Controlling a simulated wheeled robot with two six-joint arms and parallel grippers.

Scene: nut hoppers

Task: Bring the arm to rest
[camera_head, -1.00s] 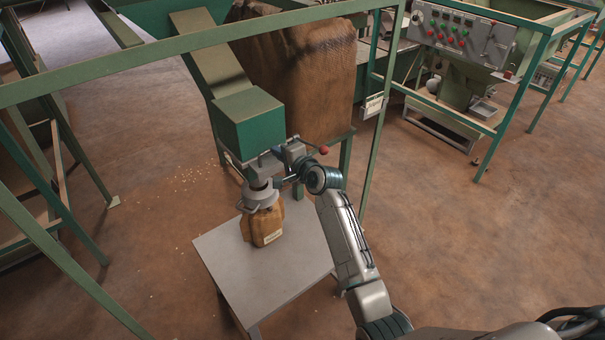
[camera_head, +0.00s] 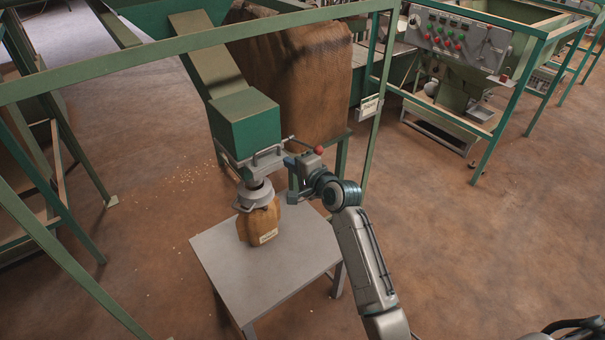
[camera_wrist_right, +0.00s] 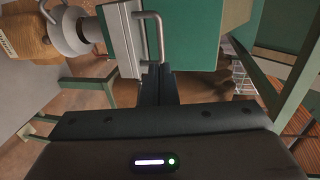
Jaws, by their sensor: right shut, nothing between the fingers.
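My right gripper (camera_head: 291,163) is at the right of the green hopper outlet box (camera_head: 245,125), by the metal slide handle (camera_head: 268,154). In the right wrist view its dark fingers (camera_wrist_right: 158,72) are together and empty, and the handle (camera_wrist_right: 152,30) shows just beyond their tips; contact cannot be told. My right arm reaches in from the lower right. Below the outlet, a brown sack (camera_head: 258,222) with a pale label stands on a grey table, its mouth at the clamp ring (camera_head: 253,196). My left gripper is not in view.
The grey table (camera_head: 290,262) has bare room right of the sack. A lever with a red ball (camera_head: 318,149) sticks out near my gripper. Green frame posts (camera_head: 378,110) stand behind my arm. A control panel (camera_head: 460,35) is at the back right. Open floor lies right.

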